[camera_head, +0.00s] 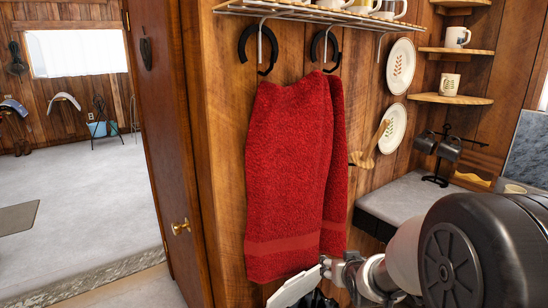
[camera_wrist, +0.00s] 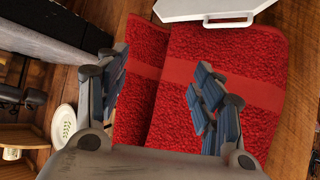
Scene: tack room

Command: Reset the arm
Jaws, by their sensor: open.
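My gripper (camera_wrist: 162,85) is open, with its blue-padded fingers apart and nothing seen between them. In the wrist view, the red towel (camera_wrist: 235,62) fills the space behind the fingers; I cannot tell whether they touch it. In the head view, the towel (camera_head: 292,165) hangs against the wooden wall below a hook, with a plain band near its lower edge. My arm (camera_head: 420,245) comes in from the lower right. The gripper is near the towel's lower right corner there, mostly cut off by the frame's bottom.
A white flat object with a handle (camera_wrist: 222,8) lies near the towel's hem in the wrist view. A rack (camera_head: 310,14) holds mugs above. Plates (camera_head: 400,66), corner shelves (camera_head: 455,98) and a counter (camera_head: 405,200) are at right. Open floor (camera_head: 80,195) shows beyond the door (camera_head: 160,130).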

